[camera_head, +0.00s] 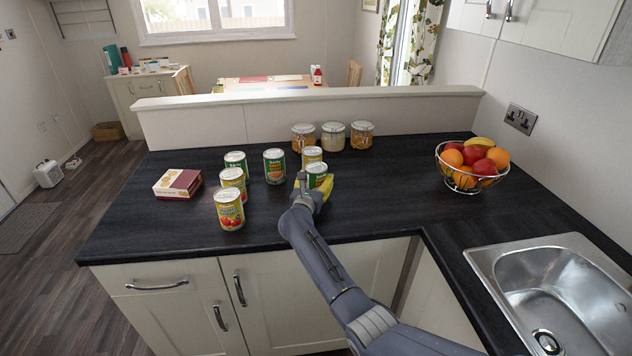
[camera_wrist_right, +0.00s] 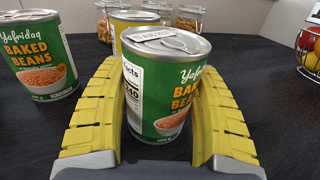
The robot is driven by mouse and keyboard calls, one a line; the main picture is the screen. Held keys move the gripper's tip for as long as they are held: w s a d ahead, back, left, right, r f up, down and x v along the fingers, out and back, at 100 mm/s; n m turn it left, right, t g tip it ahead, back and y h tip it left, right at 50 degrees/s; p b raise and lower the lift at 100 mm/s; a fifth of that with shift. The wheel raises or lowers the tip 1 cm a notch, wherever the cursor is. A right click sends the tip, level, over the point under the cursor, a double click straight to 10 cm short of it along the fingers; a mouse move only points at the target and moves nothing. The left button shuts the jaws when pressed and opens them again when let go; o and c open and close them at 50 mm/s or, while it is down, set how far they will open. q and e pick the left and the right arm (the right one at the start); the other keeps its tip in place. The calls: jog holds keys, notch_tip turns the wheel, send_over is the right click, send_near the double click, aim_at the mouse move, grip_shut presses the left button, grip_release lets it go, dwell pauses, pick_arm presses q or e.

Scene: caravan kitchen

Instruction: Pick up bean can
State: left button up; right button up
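A green bean can (camera_head: 317,170) stands upright on the dark counter, partly hidden behind my right gripper (camera_head: 322,186). In the right wrist view the bean can (camera_wrist_right: 165,85) is between the two yellow fingers, its silver top facing up and its label partly covered by the right finger. The fingers lie close along both sides; I cannot tell whether they press on it. A second green bean can (camera_head: 274,166) stands apart to the left, and it shows at the left of the wrist view (camera_wrist_right: 38,58). My left gripper is not in view.
A yellow-labelled can (camera_head: 312,154) stands just behind the can. Other cans (camera_head: 229,210) and a red-and-white box (camera_head: 178,184) are to the left. Glass jars (camera_head: 333,136) stand by the low wall. A fruit basket (camera_head: 466,180) and sink (camera_head: 550,295) are right. Counter between is clear.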

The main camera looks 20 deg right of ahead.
jog(key=c, duration=0.9)
jog(key=shift+r, duration=0.1)
